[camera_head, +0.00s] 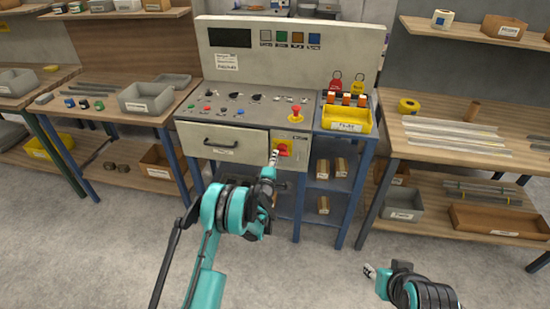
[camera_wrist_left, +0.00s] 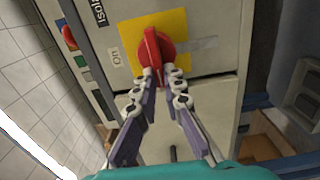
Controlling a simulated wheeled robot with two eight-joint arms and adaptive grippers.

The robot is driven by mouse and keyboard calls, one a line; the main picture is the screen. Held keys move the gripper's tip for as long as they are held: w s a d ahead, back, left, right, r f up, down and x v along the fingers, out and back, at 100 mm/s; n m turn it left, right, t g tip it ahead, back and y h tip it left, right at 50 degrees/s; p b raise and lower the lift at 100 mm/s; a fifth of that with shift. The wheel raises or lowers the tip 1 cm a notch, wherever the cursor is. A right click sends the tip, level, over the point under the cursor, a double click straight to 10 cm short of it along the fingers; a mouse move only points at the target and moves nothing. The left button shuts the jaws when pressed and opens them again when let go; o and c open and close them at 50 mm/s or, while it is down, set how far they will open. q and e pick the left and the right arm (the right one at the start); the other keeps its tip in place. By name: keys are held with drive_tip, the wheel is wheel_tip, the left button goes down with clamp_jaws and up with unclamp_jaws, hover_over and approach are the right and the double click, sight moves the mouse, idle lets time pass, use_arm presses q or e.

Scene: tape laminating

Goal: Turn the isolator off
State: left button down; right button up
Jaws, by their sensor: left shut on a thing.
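The isolator is a red rotary knob (camera_wrist_left: 154,48) on a yellow square plate (camera_wrist_left: 130,33), on the front of the grey control cabinet. In the head view the red knob (camera_head: 283,149) sits at the right of the cabinet front, below the red emergency button. My left gripper (camera_wrist_left: 160,76) is shut on the red knob, with one finger on each side of its lower end. In the head view the left gripper (camera_head: 273,158) reaches up to the knob and partly covers it. My right gripper (camera_head: 369,271) is at the lower right, away from the cabinet; its jaws are too small to judge.
A red emergency button (camera_head: 295,115) and several small buttons are on the sloped panel above. A yellow bin (camera_head: 347,126) stands right of the panel, with red and yellow tags behind it. A drawer handle (camera_head: 220,143) is left of the knob. The floor in front is clear.

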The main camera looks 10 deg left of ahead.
idle(0.3)
use_arm(q)
drive_tip(key=c, duration=1.6)
unclamp_jaws()
drive_tip(key=s, duration=0.7)
drive_tip(key=shift+s, duration=0.25)
